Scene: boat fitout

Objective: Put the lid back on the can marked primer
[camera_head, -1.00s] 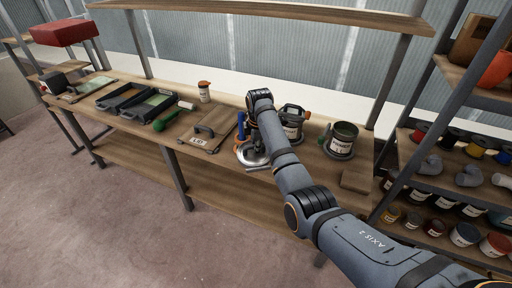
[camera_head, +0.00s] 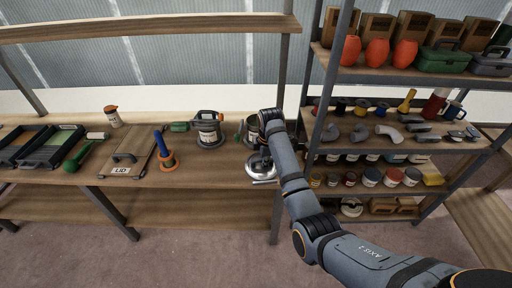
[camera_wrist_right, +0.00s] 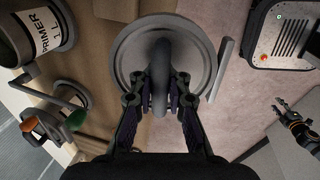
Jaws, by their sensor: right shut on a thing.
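The primer can (camera_head: 251,127) stands on the bench near its right end, partly hidden behind my right arm. In the right wrist view the can (camera_wrist_right: 36,32) is at the upper left, open at the top, its label reading PRIMER. My right gripper (camera_head: 263,154) is shut on the upright handle of a round grey metal lid (camera_head: 259,172). In the right wrist view the gripper (camera_wrist_right: 160,88) has the handle between its fingers, and the lid (camera_wrist_right: 130,50) is apart from the can, near the bench's front edge. My left gripper (camera_wrist_right: 288,110) shows small at the right; its opening is unclear.
A loaded shelf unit (camera_head: 345,100) rises close on the right.

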